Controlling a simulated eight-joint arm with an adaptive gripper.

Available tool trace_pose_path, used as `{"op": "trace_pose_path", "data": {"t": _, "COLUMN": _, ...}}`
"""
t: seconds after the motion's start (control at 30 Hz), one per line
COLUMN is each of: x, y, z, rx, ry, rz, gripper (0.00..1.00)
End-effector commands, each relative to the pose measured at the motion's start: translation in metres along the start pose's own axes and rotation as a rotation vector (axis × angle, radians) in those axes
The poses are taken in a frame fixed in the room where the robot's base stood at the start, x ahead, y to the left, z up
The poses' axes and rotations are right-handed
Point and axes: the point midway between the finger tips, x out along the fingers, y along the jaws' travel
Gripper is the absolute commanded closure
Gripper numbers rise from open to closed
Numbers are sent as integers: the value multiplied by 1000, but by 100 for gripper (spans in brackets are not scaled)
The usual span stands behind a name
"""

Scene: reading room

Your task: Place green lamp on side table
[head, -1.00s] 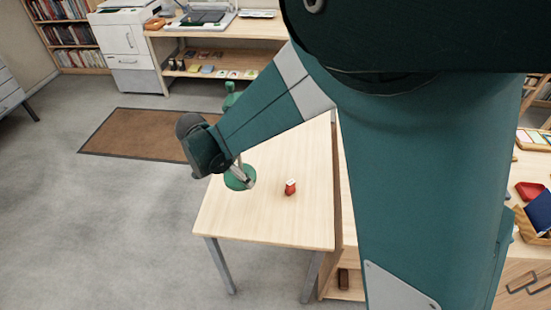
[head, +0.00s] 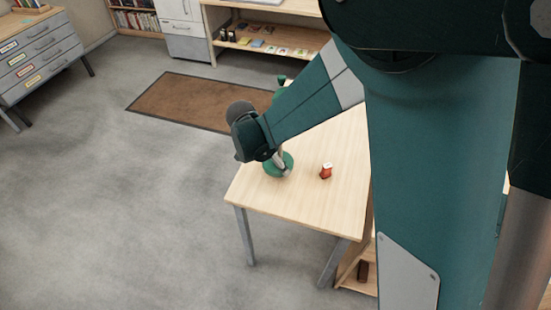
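The green lamp's round base (head: 271,169) shows over the left part of the pale wooden side table (head: 310,205). A small green part (head: 282,79), which looks like the lamp's top, shows above my forearm. My arm hides most of the lamp between these parts. I cannot tell whether the base touches the tabletop. My gripper (head: 282,158) is at the lamp, just over its base. Its fingers are small and partly hidden by my wrist, so their grip on the lamp cannot be made out.
A small red object (head: 326,171) stands on the table right of the lamp base. Behind are a brown mat (head: 195,102) and a wooden shelf unit (head: 230,60). A grey drawer cabinet (head: 40,60) stands at far left. Bare floor lies left of the table.

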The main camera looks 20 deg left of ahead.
Motion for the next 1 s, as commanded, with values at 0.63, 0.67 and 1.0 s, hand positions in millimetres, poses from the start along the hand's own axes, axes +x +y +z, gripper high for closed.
{"op": "trace_pose_path", "data": {"t": 0.63, "x": 16, "y": 0, "z": 6, "rx": 0, "ry": 1, "rz": 0, "gripper": 66}}
{"op": "trace_pose_path", "data": {"t": 0.67, "x": 19, "y": 0, "z": 8, "rx": 0, "ry": 1, "rz": 0, "gripper": 66}}
{"op": "trace_pose_path", "data": {"t": 1.0, "x": 34, "y": 0, "z": 14, "rx": 0, "ry": 1, "rz": 0, "gripper": 66}}
